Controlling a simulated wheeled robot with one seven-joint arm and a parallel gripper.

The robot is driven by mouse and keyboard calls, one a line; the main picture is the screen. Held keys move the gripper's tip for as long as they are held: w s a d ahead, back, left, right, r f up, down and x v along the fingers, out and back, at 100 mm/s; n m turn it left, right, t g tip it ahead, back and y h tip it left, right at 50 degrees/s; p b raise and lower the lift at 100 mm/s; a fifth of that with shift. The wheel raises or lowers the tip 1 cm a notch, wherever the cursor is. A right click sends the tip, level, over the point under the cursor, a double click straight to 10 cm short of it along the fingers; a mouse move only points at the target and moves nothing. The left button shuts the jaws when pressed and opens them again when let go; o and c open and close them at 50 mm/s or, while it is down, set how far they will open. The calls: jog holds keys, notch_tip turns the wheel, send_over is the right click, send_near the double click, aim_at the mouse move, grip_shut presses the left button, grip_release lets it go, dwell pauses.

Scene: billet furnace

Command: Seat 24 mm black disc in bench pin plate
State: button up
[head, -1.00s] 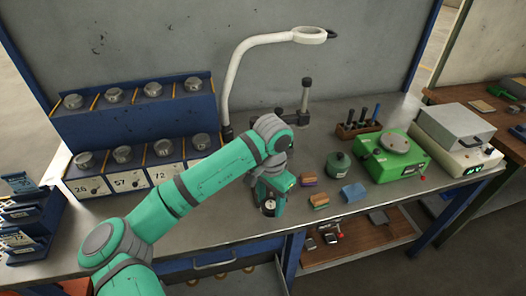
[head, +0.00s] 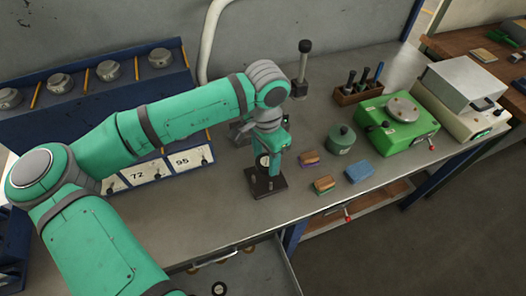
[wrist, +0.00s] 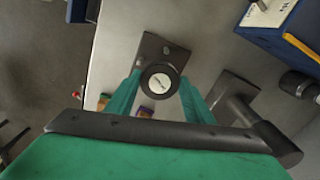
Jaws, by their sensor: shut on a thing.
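A round disc with a dark rim and a pale face (wrist: 160,82) is between the two fingers of my gripper (wrist: 158,92) in the wrist view. The gripper is shut on it. The dark bench pin plate (wrist: 150,47) lies just beyond and below the disc, with small round marks on its top. In the head view my gripper (head: 266,165) is low over the plate (head: 268,186), with the disc (head: 264,160) facing the camera. I cannot tell whether the disc touches the plate, and its underside is hidden.
A dark post stand (head: 299,88) stands behind. A green lidded pot (head: 341,139), coloured blocks (head: 324,184) and a blue block (head: 359,172) lie to the right. An open drawer (head: 245,275) holding rings is below the front edge.

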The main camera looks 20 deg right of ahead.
aim_at(267, 165)
jog(key=shift+s+f, duration=0.15)
jog(key=shift+f, duration=1.15)
jog(key=shift+s+f, duration=0.15)
jog(key=shift+f, duration=1.1)
jog(key=shift+a, duration=0.35)
jog(key=shift+w+a+r, duration=0.1)
jog(key=shift+a+r, duration=0.05)
jog(key=shift+r, duration=0.55)
dwell(0.5)
jog(key=shift+d, duration=0.2)
jog(key=shift+s+d+f, duration=0.15)
jog(key=shift+s+f, duration=0.1)
jog(key=shift+f, duration=0.45)
dwell(0.6)
jog(key=shift+w+r, duration=0.15)
jog(key=shift+r, duration=0.55)
jog(key=shift+s+d, duration=0.2)
dwell(0.9)
